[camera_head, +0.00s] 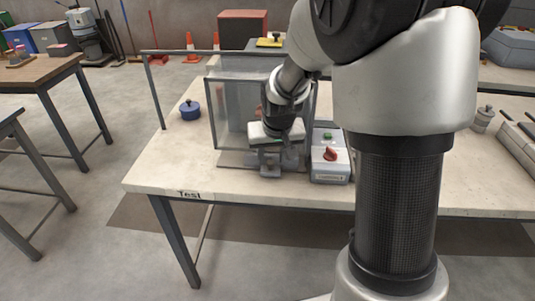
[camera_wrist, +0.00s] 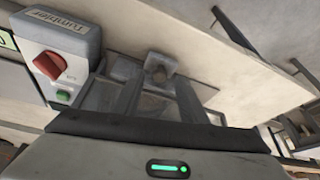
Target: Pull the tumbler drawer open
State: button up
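The tumbler is a clear-walled, grey-framed box (camera_head: 228,112) on the table labelled "Test", with a grey base plate (camera_head: 232,160). My gripper (camera_head: 277,160) points down at its front right, over the base plate. A small grey block with a knob (camera_head: 270,172) shows just in front of the fingers; it also shows in the wrist view (camera_wrist: 159,70). I take it for the drawer's handle. In the wrist view, my gripper's fingers (camera_wrist: 157,97) are spread apart on either side below the knob. Contact cannot be told. The drawer body is mostly hidden by my gripper.
A control box (camera_head: 330,158) labelled "Tumbler", with a red knob and green button, stands close right of my gripper; the wrist view shows it at upper left (camera_wrist: 62,45). A blue pot (camera_head: 190,110) stands left. The front table strip (camera_head: 235,183) is clear.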

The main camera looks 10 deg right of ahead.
jog(key=shift+w+f, duration=0.25)
jog(key=shift+f, duration=0.45)
grip_shut()
